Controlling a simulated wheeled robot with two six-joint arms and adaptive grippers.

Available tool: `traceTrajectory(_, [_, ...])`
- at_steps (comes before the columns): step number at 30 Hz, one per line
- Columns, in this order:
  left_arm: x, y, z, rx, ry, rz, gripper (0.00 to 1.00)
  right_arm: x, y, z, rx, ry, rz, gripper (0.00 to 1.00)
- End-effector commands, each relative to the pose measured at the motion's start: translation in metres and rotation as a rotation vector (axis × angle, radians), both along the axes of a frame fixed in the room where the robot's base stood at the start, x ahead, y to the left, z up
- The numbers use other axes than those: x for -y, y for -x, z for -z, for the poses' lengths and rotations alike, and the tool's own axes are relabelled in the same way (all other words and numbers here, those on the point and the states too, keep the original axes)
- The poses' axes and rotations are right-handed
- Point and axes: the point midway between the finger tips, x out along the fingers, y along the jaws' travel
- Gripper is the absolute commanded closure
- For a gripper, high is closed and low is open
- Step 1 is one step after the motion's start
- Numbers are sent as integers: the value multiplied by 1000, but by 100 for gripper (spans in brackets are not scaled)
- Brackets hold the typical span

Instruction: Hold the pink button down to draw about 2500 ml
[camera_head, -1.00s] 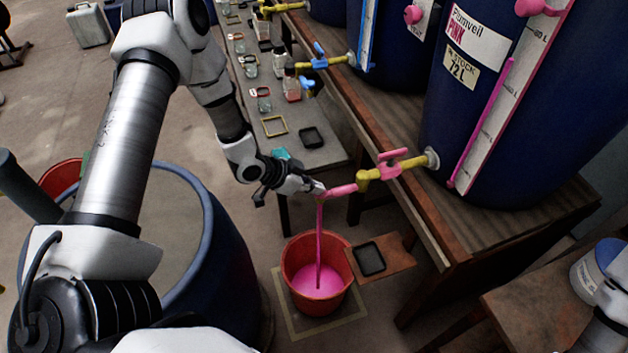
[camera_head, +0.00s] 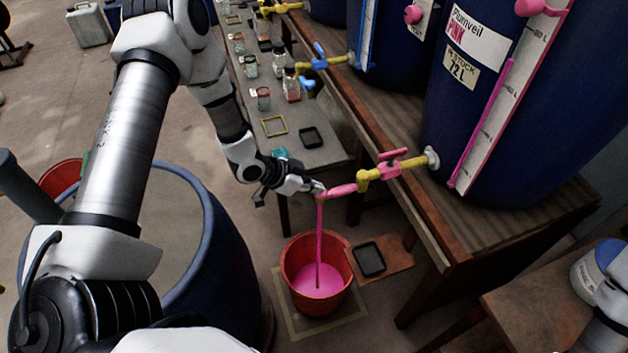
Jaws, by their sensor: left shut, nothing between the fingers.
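The pink button is at the pink end of the tap (camera_head: 365,180) on the blue Plumveil PINK barrel (camera_head: 500,160). My left gripper (camera_head: 318,188) is shut with its fingertips against that pink end, and the fingers partly hide the button. A pink stream (camera_head: 319,235) falls from there into a red bucket (camera_head: 290,272) on the floor. Pink liquid (camera_head: 320,285) covers the bucket's bottom. A pink sight tube (camera_head: 485,125) with a scale runs up the barrel. Of my right arm only a part shows at the lower right edge; its gripper is out of view.
The bucket stands inside a yellow floor frame (camera_head: 292,322). Beside it a small board holds a black square tray (camera_head: 369,259). A wooden bench (camera_head: 440,215) carries the barrels. A blue vat (camera_head: 205,235) stands at left. A grey table (camera_head: 262,110) holds several jars.

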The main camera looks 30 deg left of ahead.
Motion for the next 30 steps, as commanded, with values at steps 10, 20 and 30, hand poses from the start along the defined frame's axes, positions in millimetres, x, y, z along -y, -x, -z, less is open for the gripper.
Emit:
traceTrajectory(10, [0,5,8,-19,-4,1,100,0,0,2,0,0,0,0])
traceTrajectory(20, [0,5,8,-19,-4,1,100,0,0,2,0,0,0,0])
traceTrajectory(30, [8,-2,-34,-8,-4,1,100,0,0,-29,0,0,0,0])
